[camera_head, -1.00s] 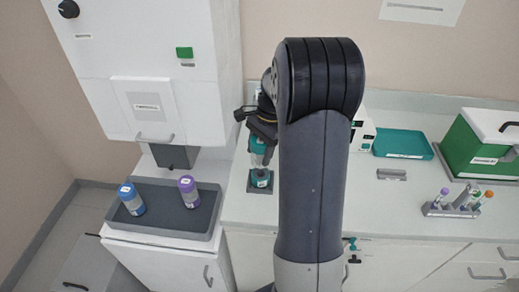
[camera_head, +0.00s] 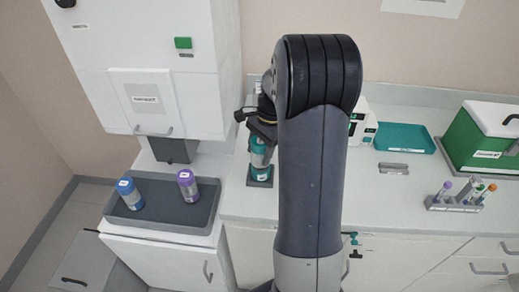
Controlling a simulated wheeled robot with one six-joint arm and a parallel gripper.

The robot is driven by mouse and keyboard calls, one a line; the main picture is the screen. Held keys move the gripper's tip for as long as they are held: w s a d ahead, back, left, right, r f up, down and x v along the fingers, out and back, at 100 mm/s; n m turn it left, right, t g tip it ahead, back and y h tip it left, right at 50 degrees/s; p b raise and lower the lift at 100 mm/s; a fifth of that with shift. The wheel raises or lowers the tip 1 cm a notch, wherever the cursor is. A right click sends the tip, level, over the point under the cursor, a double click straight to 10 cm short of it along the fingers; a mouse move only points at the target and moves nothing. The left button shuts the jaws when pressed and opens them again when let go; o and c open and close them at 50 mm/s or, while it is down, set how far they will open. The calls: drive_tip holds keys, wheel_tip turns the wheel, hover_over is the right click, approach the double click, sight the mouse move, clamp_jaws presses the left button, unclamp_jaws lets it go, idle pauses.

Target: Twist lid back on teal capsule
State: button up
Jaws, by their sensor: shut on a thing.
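The teal capsule (camera_head: 260,173) stands upright on a small dark square base on the white counter, left of my arm. My gripper (camera_head: 259,143) is directly above it and shut on the capsule's teal top, which I take to be the lid. The lid and the capsule body are in line, with a clear or grey section between the teal parts. Whether the lid is fully seated is too small to tell. My arm hides part of the gripper and the counter behind it.
A dark tray (camera_head: 160,217) at the left holds a blue capsule (camera_head: 130,194) and a purple capsule (camera_head: 188,186). At the right are a teal tray (camera_head: 405,138), a green box (camera_head: 480,145) and a tube rack (camera_head: 453,204). Counter in front of the teal tray is mostly clear.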

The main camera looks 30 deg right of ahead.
drive_tip(key=shift+f+b, duration=0.3)
drive_tip(key=shift+f, duration=0.3)
drive_tip(key=shift+f, duration=0.5)
idle(0.6)
drive_tip(key=m+t, duration=0.1)
drive_tip(key=m, duration=0.4)
drive_tip(key=shift+r+p, duration=0.1)
drive_tip(key=shift+p, duration=0.3)
drive_tip(key=m+p, duration=0.1)
drive_tip(key=m, duration=0.1)
drive_tip(key=m+t, duration=0.1)
drive_tip(key=m, duration=0.2)
drive_tip(key=shift+w+t+h+p, duration=0.15)
drive_tip(key=shift+t+h+p, duration=0.15)
drive_tip(key=shift+p, duration=0.05)
drive_tip(key=m+p, duration=0.2)
drive_tip(key=m, duration=0.2)
drive_tip(key=shift+d+r+t+h, duration=0.1)
drive_tip(key=shift+t+h, duration=0.2)
drive_tip(key=shift+h, duration=0.1)
drive_tip(key=m+p, duration=0.2)
drive_tip(key=m, duration=0.1)
drive_tip(key=shift+w+h+p, duration=0.1)
drive_tip(key=shift+h+p, duration=0.3)
drive_tip(key=shift+d+f+m, duration=0.1)
drive_tip(key=shift+f+m, duration=0.1)
drive_tip(key=shift+m, duration=0.3)
drive_tip(key=shift+m+t+h, duration=0.3)
drive_tip(key=shift+m+h, duration=0.1)
drive_tip(key=shift+m, duration=0.6)
